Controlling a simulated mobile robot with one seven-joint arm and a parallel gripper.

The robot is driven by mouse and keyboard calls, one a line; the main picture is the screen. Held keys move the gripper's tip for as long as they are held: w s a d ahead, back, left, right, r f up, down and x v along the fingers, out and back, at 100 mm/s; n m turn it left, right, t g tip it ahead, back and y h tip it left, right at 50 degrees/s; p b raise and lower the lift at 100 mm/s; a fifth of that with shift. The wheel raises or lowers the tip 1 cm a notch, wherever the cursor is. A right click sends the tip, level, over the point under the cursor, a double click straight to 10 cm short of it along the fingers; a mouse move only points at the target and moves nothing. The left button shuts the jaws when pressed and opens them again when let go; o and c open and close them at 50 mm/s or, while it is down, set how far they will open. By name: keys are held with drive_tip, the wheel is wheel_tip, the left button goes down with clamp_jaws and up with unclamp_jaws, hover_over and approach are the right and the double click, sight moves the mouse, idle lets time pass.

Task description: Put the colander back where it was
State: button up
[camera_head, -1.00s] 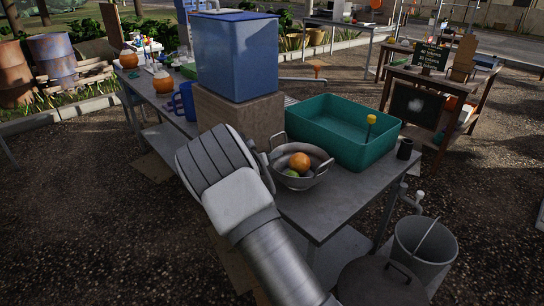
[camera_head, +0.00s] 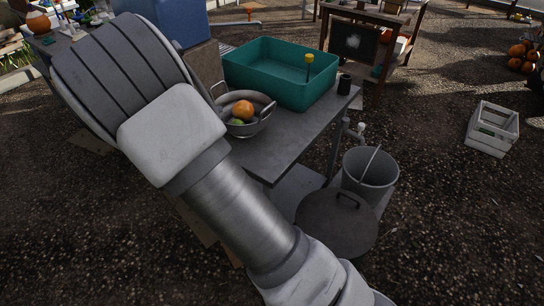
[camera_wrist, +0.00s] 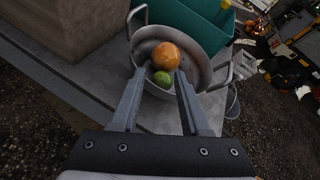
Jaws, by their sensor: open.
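The metal colander (camera_head: 262,122) stands upright on the grey metal table, beside the green basin, with an orange fruit (camera_head: 242,109) and a green fruit (camera_head: 237,122) inside. In the wrist view the colander (camera_wrist: 200,64) lies just beyond my fingertips, with a loop handle at each side. The orange fruit (camera_wrist: 166,55) and green fruit (camera_wrist: 162,78) show between and beyond the fingers. My gripper (camera_wrist: 156,78) is open, with nothing held between its fingers. In the head view my arm hides the gripper.
The green basin (camera_head: 270,68) and a dark cup (camera_head: 344,84) stand on the table (camera_head: 270,150). A cardboard box (camera_head: 203,64) carries a blue bin (camera_head: 172,22). A bucket (camera_head: 370,170), a dark round lid (camera_head: 335,222) and a wooden crate (camera_head: 492,128) are on the right. The table's front corner is clear.

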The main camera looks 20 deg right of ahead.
drive_tip(key=s+d+r+m+g+y, duration=0.1)
drive_tip(key=s+d+r+m+g, duration=0.2)
drive_tip(key=s+d+r+m, duration=0.45)
drive_tip(key=s+d+r+m+g+y, duration=0.2)
drive_tip(key=s+d+m, duration=0.2)
drive_tip(key=s+m, duration=0.65)
drive_tip(key=s+a+r+m+y, duration=0.1)
drive_tip(key=s+a+m+y, duration=0.1)
drive_tip(key=s+m, duration=0.4)
drive_tip(key=s+a+r+m+y, duration=0.2)
drive_tip(key=s+m, duration=0.5)
drive_tip(key=s, duration=0.6)
drive_tip(key=shift+s+a+t+y, duration=0.3)
drive_tip(key=shift+s+a+y, duration=0.1)
drive_tip(key=shift+y, duration=0.3)
drive_tip(key=shift+r, duration=0.1)
wheel_tip(320, 180, up, 9)
drive_tip(key=p, duration=0.8)
drive_tip(key=shift+p, duration=0.4)
